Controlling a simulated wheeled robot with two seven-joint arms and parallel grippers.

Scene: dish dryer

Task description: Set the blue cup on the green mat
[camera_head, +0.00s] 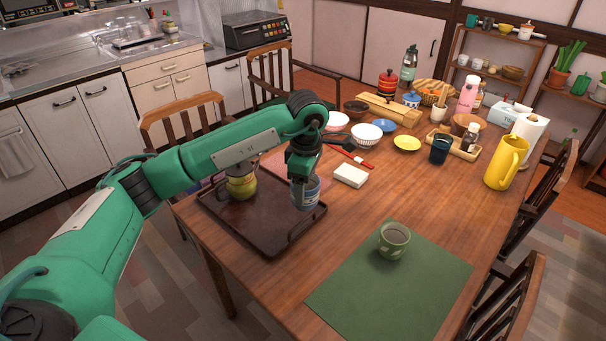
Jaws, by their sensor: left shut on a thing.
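My left gripper (304,172) comes down from above and is shut on a blue cup (306,194) with a pale band. The cup is upright at the right side of the dark brown tray (262,236). I cannot tell whether its base touches the tray. The gripper hides the cup's top. The green mat (375,306) lies flat on the table at the front, to the right of the tray. A green cup (393,242) with a pale pattern stands on its far part. My right gripper is not in view.
A yellow-green cup (241,183) stands on the tray's far left. A white block (350,176) and a red-handled utensil (357,161) lie beyond the tray. A yellow pitcher (505,162) stands at the right. Bare wooden table lies between tray and mat.

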